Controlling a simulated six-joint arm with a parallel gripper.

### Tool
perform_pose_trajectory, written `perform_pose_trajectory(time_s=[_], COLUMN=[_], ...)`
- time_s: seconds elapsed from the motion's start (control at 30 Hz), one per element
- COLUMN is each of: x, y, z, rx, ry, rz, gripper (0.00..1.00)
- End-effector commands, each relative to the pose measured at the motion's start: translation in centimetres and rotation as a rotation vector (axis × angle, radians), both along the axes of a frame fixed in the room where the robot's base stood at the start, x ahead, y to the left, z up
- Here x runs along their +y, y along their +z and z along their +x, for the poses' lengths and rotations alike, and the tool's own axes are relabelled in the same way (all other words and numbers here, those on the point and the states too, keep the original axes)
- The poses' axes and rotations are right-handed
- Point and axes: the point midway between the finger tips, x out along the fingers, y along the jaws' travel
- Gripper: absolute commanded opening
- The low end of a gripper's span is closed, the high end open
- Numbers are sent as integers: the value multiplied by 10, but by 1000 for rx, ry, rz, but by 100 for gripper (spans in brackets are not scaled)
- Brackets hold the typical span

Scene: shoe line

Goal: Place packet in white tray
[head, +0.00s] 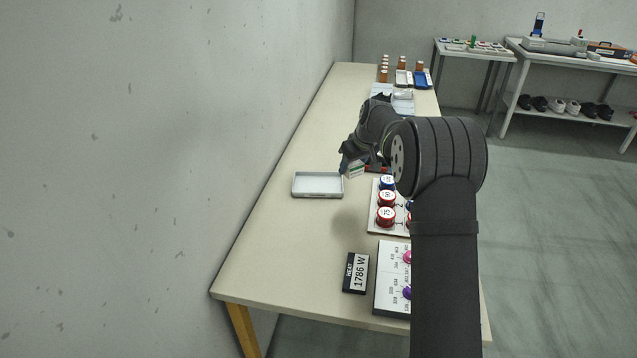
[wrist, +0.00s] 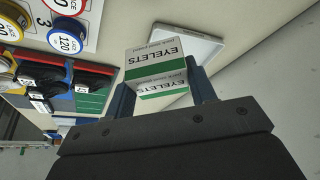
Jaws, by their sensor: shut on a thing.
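The packet (wrist: 158,65) is a small white and green box printed "EYELETS". My gripper (wrist: 160,98) is shut on it, with a blue finger on either side in the wrist view. In the head view the packet (head: 355,169) shows below my gripper (head: 352,164), held above the table just right of the white tray. The white tray (head: 318,195) is shallow with a raised rim and looks empty. It lies on the left part of the table. In the wrist view the tray (wrist: 205,45) is partly hidden behind the packet.
A board with red and blue numbered knobs (head: 386,198) lies right of the tray. A black display reading 1786 W (head: 356,272) and a panel with purple knobs (head: 391,300) lie nearer. Brown bottles (head: 384,72) stand at the far end. The table (head: 280,250) is clear in front of the tray.

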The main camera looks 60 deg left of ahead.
Motion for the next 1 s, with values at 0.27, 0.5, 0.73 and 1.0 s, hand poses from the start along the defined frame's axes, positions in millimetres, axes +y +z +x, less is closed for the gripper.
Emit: perform_pose_trajectory(time_s=[0.27, 0.5, 0.73, 1.0], x=[31, 76, 101, 102], y=[-16, -49, -67, -90], z=[-20, -52, -69, -71], rx=[1, 1, 0, 1], ry=[49, 48, 44, 43], rz=[4, 5, 5, 3], gripper=[26, 26, 26, 26])
